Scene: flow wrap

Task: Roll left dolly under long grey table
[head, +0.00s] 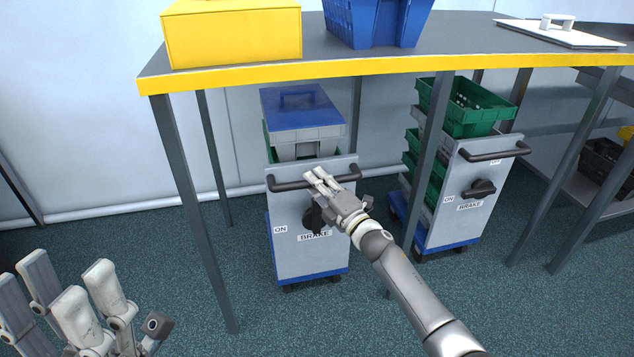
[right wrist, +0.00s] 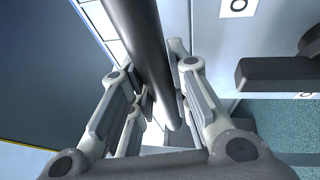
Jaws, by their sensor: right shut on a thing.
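The left dolly (head: 290,235) is a grey-panelled cart on a blue base, with a black handle bar (head: 287,184) and a dark brake knob (head: 313,219). It stands between the legs of the long grey table (head: 226,74), which has a yellow front edge. My right gripper (head: 316,176) is shut on the handle bar; the bar (right wrist: 140,45) runs between its fingers in the right wrist view. My gripper partly hides the knob. My left gripper (head: 70,285) is at the lower left with its fingers apart, empty and away from the dolly.
A second dolly (head: 468,200) with green crates stands to the right, beyond a table leg (head: 428,140). The front left leg (head: 190,205) is left of the left dolly. A yellow box (head: 232,35) and blue crate (head: 375,22) are on the table. Floor left is clear.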

